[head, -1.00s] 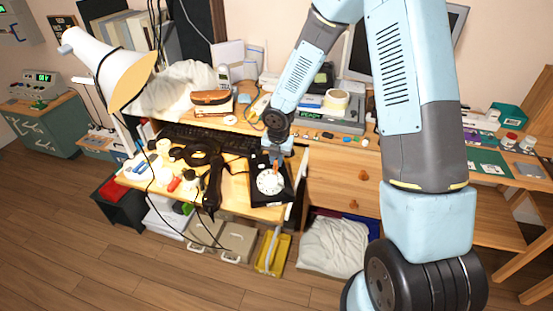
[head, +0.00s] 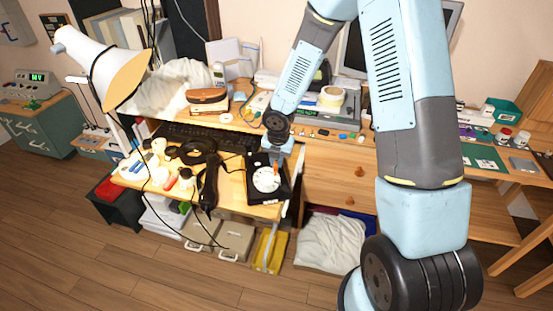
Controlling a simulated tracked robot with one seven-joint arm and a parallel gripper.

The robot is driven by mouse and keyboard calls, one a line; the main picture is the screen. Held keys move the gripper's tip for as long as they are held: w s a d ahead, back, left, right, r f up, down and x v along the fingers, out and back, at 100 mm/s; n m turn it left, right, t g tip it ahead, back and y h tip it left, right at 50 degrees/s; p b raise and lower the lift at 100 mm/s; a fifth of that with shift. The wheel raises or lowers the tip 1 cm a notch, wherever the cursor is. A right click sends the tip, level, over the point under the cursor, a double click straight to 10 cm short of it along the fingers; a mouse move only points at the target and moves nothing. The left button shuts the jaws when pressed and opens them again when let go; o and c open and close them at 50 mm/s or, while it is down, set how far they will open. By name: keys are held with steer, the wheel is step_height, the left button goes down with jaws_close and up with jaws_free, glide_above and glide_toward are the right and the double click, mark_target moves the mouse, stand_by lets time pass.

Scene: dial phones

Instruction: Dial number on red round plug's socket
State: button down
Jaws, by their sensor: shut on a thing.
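A black dial phone (head: 282,187) with a round white dial (head: 266,178) lies at the right end of the pulled-out wooden shelf. My gripper (head: 276,166) points down at the upper right of the dial. It is shut on a small orange thing (head: 276,170), whose lower end is at or just above the dial; I cannot tell whether it touches. A small red piece (head: 170,183) lies among white round pieces at the shelf's left. I cannot tell whether it is a plug. No socket can be made out at this size.
A black handset-like object (head: 209,185) and loose black cables lie left of the phone. A dark keyboard (head: 205,136) sits behind. A white lamp (head: 105,68) overhangs the left side. Grey cases (head: 235,240) and a yellow tray (head: 270,250) stand below.

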steer(key=shift+s+d+f, duration=0.1)
steer(key=shift+s+d, duration=0.05)
steer(key=shift+s, duration=0.2)
steer(key=shift+s+f, duration=0.25)
steer(key=shift+s, duration=0.25)
stand_by(0.4)
steer(key=shift+s+f, duration=0.1)
steer(key=shift+s, duration=0.1)
steer(key=shift+s+r, duration=0.35)
steer(key=shift+r, duration=0.45)
steer(key=shift+d+r, duration=0.1)
step_height(320, 180, up, 6)
steer(key=s, duration=0.3)
steer(key=shift+d, duration=0.15)
steer(key=shift+w+r, duration=0.1)
